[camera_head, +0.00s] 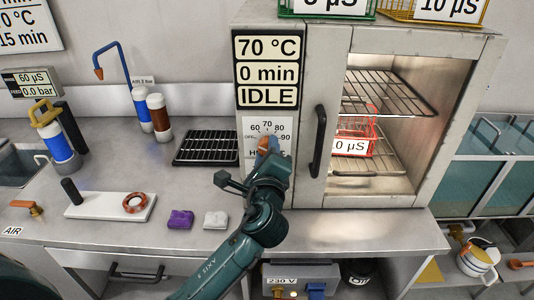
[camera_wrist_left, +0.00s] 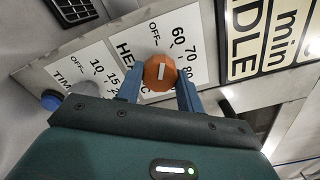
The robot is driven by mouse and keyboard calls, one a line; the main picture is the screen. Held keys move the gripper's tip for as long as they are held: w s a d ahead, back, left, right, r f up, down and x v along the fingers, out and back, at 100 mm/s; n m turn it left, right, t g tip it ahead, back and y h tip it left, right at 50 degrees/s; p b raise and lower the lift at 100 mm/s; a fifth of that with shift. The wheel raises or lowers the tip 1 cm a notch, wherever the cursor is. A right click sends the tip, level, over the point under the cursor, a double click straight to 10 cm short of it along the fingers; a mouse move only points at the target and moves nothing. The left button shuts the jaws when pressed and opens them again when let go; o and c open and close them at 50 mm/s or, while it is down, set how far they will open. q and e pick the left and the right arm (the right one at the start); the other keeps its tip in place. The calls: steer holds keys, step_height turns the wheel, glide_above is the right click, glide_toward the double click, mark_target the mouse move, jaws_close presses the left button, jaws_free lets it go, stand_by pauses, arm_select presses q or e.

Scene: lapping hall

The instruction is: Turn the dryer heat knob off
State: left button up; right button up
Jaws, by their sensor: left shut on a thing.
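The dryer (camera_head: 385,48) is a steel cabinet with an open chamber at right. Its panel reads 70 °C, 0 min, IDLE. The orange heat knob (camera_wrist_left: 160,73) sits on the white HEAT dial plate (camera_wrist_left: 128,62), marked OFF, 60, 70, 80, 90. Its white mark runs nearly upright in the left wrist view, toward the side of OFF and 60; I cannot tell the exact setting. My left gripper (camera_wrist_left: 160,88) is shut on the knob, one blue finger each side. In the head view my left gripper (camera_head: 267,150) covers most of the knob. My right gripper is not in view.
A black handle (camera_head: 318,142) stands right of the panel. A red basket (camera_head: 357,137) sits inside the dryer. A black rack (camera_head: 206,147), a purple block (camera_head: 180,220) and a pale block (camera_head: 215,220) lie on the steel bench. A TIME dial plate (camera_wrist_left: 88,75) is beside the HEAT plate.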

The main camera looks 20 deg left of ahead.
arm_select(q)
steer(key=shift+f+n+b, duration=0.1)
steer(key=shift+n+b, duration=0.25)
steer(key=shift+n, duration=1.25)
steer(key=o, duration=1)
